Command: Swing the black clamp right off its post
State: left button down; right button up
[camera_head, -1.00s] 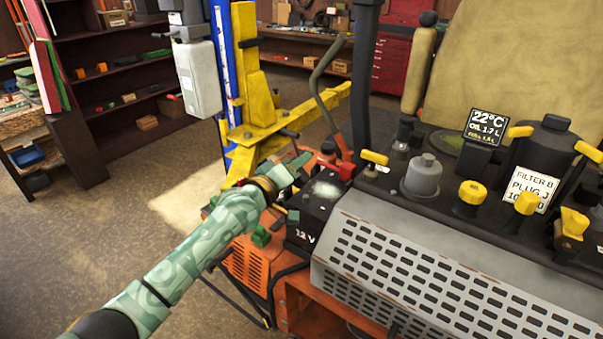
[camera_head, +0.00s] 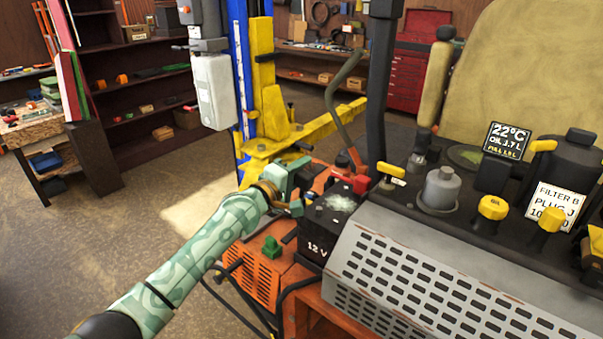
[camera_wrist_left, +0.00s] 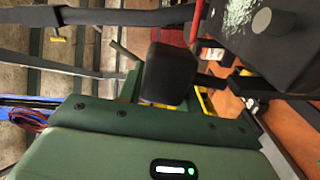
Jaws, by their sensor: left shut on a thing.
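The black clamp (camera_wrist_left: 170,73) shows as a dark block in the left wrist view, held at my left gripper (camera_head: 292,187). The gripper is shut on it, at the left edge of the black 12 V battery (camera_head: 318,232). In the left wrist view a round grey post (camera_wrist_left: 261,20) stands on the battery top (camera_wrist_left: 285,45). The clamp is apart from this post there, to its left. In the head view my gripper mostly hides the clamp. A red clamp (camera_head: 361,185) sits at the battery's far right corner. My right gripper is out of view.
A perforated grey cover (camera_head: 430,275) lies right of the battery. An orange slotted housing (camera_head: 250,280) and a green part (camera_head: 271,247) are below my gripper. A yellow lift arm (camera_head: 320,125) and blue column (camera_head: 240,75) stand behind. Open floor lies left.

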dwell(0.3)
pick_arm(q)
jog(key=c, duration=1)
grip_release()
jog(key=shift+w, duration=0.1)
jog(key=shift+o, duration=0.2)
jog(key=p+v, duration=0.3)
jog(key=v, duration=1.3)
jog(key=shift+a, duration=0.1)
